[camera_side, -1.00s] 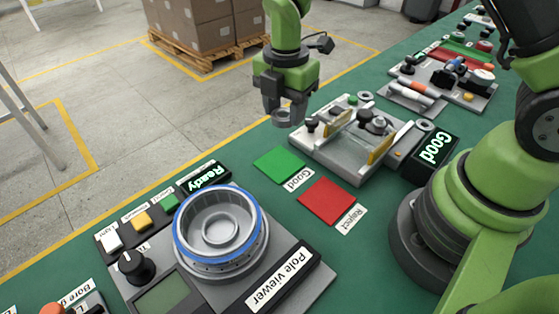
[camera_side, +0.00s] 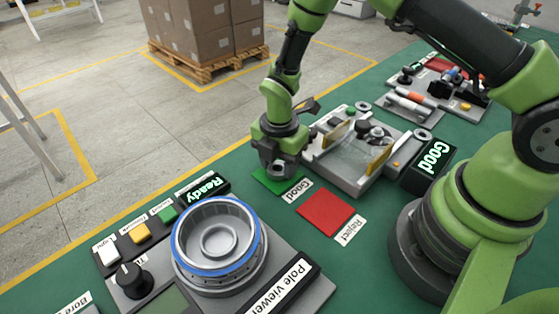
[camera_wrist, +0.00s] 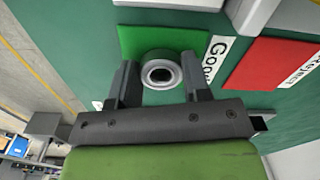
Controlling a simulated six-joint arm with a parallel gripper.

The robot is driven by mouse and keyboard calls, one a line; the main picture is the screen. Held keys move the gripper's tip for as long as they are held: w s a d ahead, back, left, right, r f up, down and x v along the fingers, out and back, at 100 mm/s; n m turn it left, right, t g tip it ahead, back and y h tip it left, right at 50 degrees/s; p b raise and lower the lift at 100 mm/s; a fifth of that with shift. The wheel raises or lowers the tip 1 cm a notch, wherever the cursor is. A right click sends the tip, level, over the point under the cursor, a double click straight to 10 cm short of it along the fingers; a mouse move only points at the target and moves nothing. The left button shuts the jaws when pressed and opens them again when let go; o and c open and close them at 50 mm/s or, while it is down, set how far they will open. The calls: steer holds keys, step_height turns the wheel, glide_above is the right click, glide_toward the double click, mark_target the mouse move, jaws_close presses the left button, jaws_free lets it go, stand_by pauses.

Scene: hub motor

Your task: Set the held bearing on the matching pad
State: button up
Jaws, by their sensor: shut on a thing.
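My gripper (camera_wrist: 160,85) is shut on the bearing (camera_wrist: 161,73), a small ring with a dark bore that shows between the two fingers in the wrist view. The gripper (camera_side: 274,172) points down at the green pad (camera_side: 280,184), labelled Good. In the wrist view the green pad (camera_wrist: 140,38) lies behind and around the bearing. I cannot tell whether the bearing touches the pad. The red pad (camera_side: 325,212), labelled Reject, is empty, to the right and nearer the camera. A display (camera_side: 433,160) reads "Good". In the side view the fingers hide the bearing.
A metal test fixture (camera_side: 350,160) stands close behind and right of the pads. The pole viewer (camera_side: 219,246) with a blue-rimmed ring is at the front, beside a "Ready" display (camera_side: 201,189). The table's edge runs close on the left of the green pad.

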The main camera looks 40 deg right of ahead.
steer(key=o, duration=1)
steer(key=shift+f, duration=0.1)
steer(key=s+d+r+m+t, duration=0.15)
steer(key=r+m, duration=0.25)
steer(key=r, duration=0.4)
steer(key=s+r+m+t+y, duration=0.1)
steer(key=s+r+m, duration=0.15)
steer(key=r, duration=0.65)
steer(key=s+d+r+m+t, duration=0.15)
steer(key=r+m, duration=0.25)
steer(key=r, duration=0.4)
steer(key=s+r+m+t+y, duration=0.1)
steer(key=s+r+m+t, duration=0.2)
steer(key=s+m, duration=0.9)
step_height(320, 180, up, 3)
steer(key=shift+s+f+m, duration=0.15)
steer(key=shift+m, duration=1.1)
